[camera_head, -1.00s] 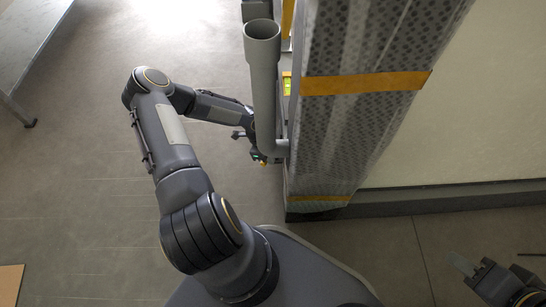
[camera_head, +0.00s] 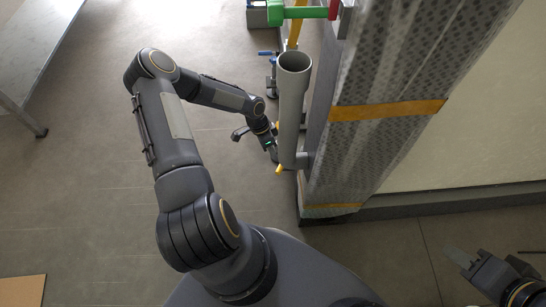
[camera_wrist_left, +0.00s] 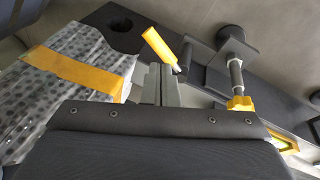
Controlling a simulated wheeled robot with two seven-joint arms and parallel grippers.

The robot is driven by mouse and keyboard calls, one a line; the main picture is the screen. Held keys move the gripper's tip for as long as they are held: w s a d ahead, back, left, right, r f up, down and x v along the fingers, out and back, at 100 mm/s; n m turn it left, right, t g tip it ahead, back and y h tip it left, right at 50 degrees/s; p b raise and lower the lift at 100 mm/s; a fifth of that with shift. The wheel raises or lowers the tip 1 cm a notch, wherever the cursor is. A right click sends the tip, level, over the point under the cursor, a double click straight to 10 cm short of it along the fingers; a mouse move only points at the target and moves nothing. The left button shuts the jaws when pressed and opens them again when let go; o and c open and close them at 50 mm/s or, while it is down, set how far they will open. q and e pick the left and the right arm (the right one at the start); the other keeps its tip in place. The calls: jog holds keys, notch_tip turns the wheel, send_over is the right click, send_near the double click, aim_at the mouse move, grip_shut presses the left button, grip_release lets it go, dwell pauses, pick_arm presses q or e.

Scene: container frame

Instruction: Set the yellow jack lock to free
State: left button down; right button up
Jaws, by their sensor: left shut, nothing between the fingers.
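A yellow lever (camera_wrist_left: 160,47), probably the jack lock, stands tilted on a dark bracket in the left wrist view. A small yellow piece (camera_head: 279,168) shows at the foot of the grey pipe in the head view and may be the same lever. My left gripper (camera_head: 274,154) is beside the pipe's lower end. Its fingers (camera_wrist_left: 161,84) are shut and empty, with their tips close under the lever; I cannot tell whether they touch. A yellow knob (camera_wrist_left: 240,103) sits on a threaded rod to the right. My right gripper (camera_head: 460,258) is at the lower right, away from the lock.
The grey vertical pipe (camera_head: 292,105) stands close to my left gripper. A patterned wrapped column (camera_head: 375,75) with orange straps rises to its right. The floor left of my arm is clear up to a table (camera_head: 35,40).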

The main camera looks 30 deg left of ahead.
pick_arm(q)
jog(key=a+f+n+h+p, duration=0.1)
jog(key=a+n, duration=0.3)
jog(key=n, duration=0.9)
jog(key=a+n+p, duration=0.1)
jog(key=a+n, duration=0.3)
jog(key=n, duration=0.9)
jog(key=d+f+b, duration=0.4)
jog(key=d+f, duration=0.4)
jog(key=shift+w+d+f+n, duration=0.15)
jog(key=shift+w+d+n, duration=0.1)
jog(key=shift+w+n, duration=0.1)
